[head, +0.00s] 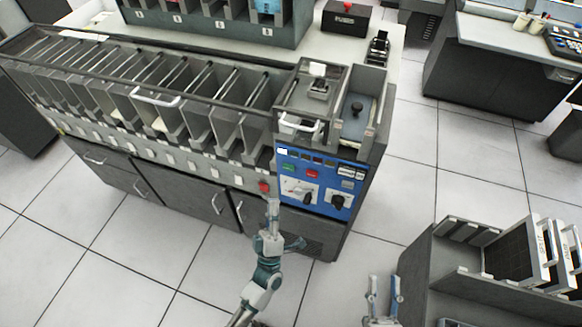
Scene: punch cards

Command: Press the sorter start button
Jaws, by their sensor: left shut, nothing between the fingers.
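The sorter (225,150) is a long grey machine with a row of card pockets and a blue control panel (325,173) at its right end. A separate red button (264,186) sits just left of the panel. My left gripper (272,203) is shut and empty, pointing up at the sorter front, just below that separate red button. I cannot tell whether it touches anything. My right gripper (384,281) is open and empty, low in the view, apart from the sorter.
A grey rack (430,262) with framed panels stands at the lower right, close to my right gripper. A dark desk (490,75) is at the upper right. A box with a red button (349,7) sits on the back counter. Tiled floor (400,190) right of the sorter is clear.

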